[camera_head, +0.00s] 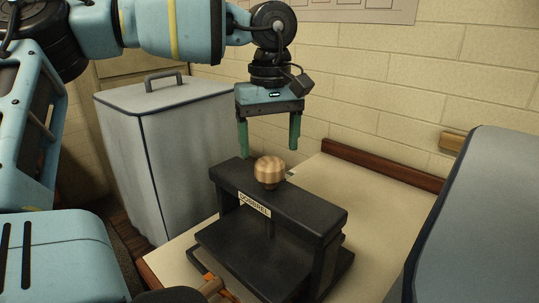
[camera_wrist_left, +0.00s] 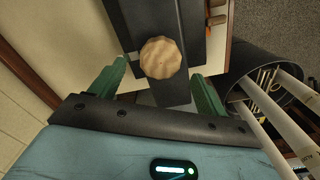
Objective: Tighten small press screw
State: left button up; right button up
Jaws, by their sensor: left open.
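The small press (camera_head: 320,212) is a black frame on the table with a label reading something like "DOGGREL" on its top beam. Its screw has a round, ribbed wooden knob (camera_head: 269,172) on top of the beam. My left gripper (camera_head: 269,148), with green fingers, is open and points down above the knob, apart from it. In the left wrist view the knob (camera_wrist_left: 161,58) lies just ahead of and between the two open fingertips (camera_wrist_left: 162,88), and nothing is held. My right gripper is not in view.
A grey lidded bin (camera_head: 180,150) stands left of the table (camera_head: 372,200). A large grey rounded object (camera_head: 480,220) fills the right side. A dark cylindrical holder (camera_wrist_left: 262,78) with pale rolls shows in the left wrist view. The table behind the press looks clear.

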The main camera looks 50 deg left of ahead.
aim_at(270, 161)
pick_arm(q)
jog(key=shift+r, duration=1.75)
